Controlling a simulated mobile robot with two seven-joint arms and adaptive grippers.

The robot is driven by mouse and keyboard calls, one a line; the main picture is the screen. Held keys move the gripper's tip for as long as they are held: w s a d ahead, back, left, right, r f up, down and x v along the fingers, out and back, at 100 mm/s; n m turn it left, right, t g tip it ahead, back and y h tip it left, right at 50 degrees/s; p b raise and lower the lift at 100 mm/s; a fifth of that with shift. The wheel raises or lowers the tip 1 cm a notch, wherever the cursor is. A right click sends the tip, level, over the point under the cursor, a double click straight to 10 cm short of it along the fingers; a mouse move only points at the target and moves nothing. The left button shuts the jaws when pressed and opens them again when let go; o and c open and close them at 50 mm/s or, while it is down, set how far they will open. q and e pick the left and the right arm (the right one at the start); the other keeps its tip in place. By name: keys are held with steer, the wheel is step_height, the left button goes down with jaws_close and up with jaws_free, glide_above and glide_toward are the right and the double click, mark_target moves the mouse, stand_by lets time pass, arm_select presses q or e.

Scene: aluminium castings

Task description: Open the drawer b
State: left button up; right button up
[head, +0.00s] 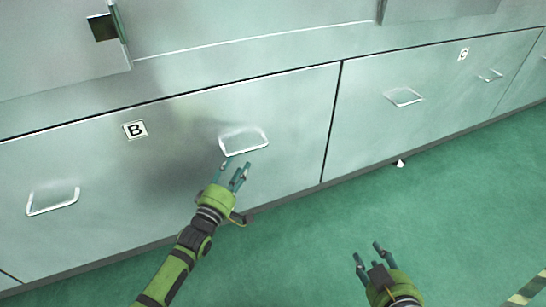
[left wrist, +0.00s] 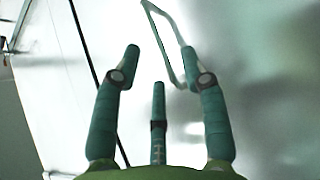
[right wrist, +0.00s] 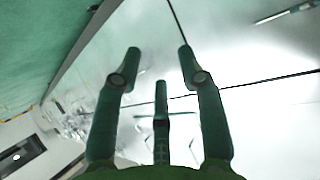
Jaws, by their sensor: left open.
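Drawer B (head: 180,175) is a wide, shiny metal front with a black-on-white B label (head: 135,130). It looks shut. It has two U-shaped handles, a right one (head: 243,142) and a left one (head: 52,198). My left gripper (head: 236,172) is open and empty, just below the right handle in the head view. In the left wrist view the handle (left wrist: 166,50) shows beyond the fingers, close to the right fingertip; whether they touch I cannot tell. My right gripper (head: 368,253) is open and empty over the floor to the right.
A neighbouring drawer (head: 360,130) with its own handles (head: 404,97) is on the right, past a dark seam. Metal parts jut out above (head: 60,45). The green floor (head: 440,220) is mostly clear, with a small white thing (head: 399,163) near the cabinet base and a striped strip (head: 527,290).

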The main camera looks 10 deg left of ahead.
mark_target(247, 151)
arm_select(q)
steer(key=x, duration=0.2)
steer(key=b+x, duration=0.1)
steer(key=x, duration=0.1)
steer(key=b+x, duration=0.1)
steer(key=x, duration=0.1)
steer(key=shift+w+d+r, duration=0.15)
steer(key=shift+w+r, duration=0.15)
steer(key=shift+r, duration=0.1)
steer(key=shift+w+d, duration=0.1)
steer(key=shift+w, duration=0.15)
arm_select(e)
steer(key=w+a+r+t+y, duration=0.1)
steer(key=a+r+t+y, duration=0.1)
steer(key=r, duration=0.4)
steer(key=w+a+r+n+t+y, duration=0.1)
steer(key=a+r+t, duration=0.1)
steer(key=r+t, duration=0.3)
steer(key=shift+r+y, duration=0.4)
steer(key=shift+r, duration=0.85)
steer(key=shift+a, duration=0.1)
arm_select(q)
jaws_close()
